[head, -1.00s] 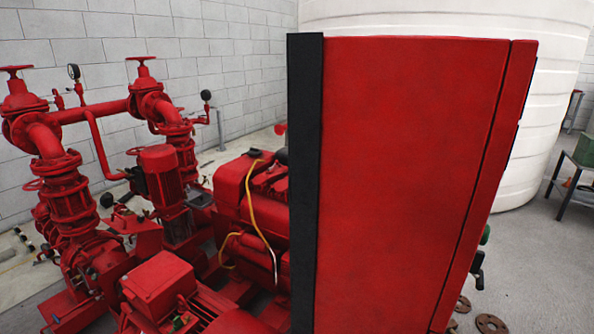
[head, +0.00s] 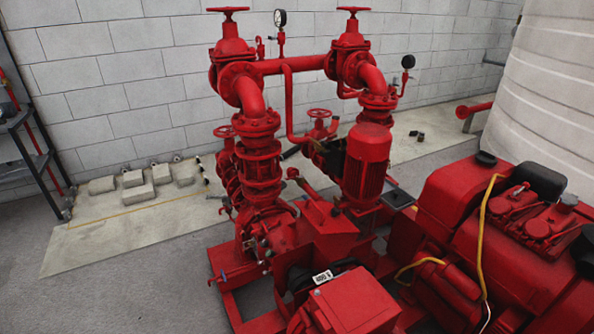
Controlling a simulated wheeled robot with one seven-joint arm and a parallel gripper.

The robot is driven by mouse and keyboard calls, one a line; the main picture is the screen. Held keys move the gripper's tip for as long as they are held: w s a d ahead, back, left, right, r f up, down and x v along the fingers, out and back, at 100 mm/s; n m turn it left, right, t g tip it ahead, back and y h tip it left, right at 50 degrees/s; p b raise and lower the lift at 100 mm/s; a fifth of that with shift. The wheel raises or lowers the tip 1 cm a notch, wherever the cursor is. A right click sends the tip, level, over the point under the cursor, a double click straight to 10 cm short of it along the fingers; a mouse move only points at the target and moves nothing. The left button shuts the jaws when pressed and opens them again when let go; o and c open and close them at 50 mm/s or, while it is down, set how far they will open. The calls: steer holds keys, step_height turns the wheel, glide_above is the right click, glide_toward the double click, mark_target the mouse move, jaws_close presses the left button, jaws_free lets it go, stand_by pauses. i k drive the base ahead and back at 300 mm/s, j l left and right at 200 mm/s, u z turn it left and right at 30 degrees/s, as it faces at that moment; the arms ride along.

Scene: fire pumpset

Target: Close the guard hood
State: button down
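The red pumpset (head: 262,230) stands in the middle of the head view. A red angled plate-like part (head: 328,218) sits tilted behind a dark rounded part with a white label (head: 322,277). It may be the guard hood, but I cannot tell for certain. A red box (head: 352,302) is in front of it at the bottom edge. My gripper is not in view, and nothing is seen touching these parts.
A red engine (head: 500,240) with a yellow hose fills the lower right. A vertical red motor (head: 367,168) and pipes with valve wheels rise behind. Grey blocks (head: 138,192) lie by the wall. A dark shelf (head: 28,150) stands far left. The left floor is clear.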

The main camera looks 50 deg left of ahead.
mark_target(335, 236)
steer(key=i+j, duration=0.1)
steer(key=j, duration=0.6)
steer(key=i+j, duration=0.1)
steer(key=j, duration=0.55)
steer(key=i+j, duration=0.1)
steer(key=j, duration=1.3)
steer(key=i+j, duration=0.15)
steer(key=j, duration=0.5)
steer(key=i+j, duration=0.1)
steer(key=j, duration=0.6)
steer(key=i+j, duration=0.1)
steer(key=j, duration=0.6)
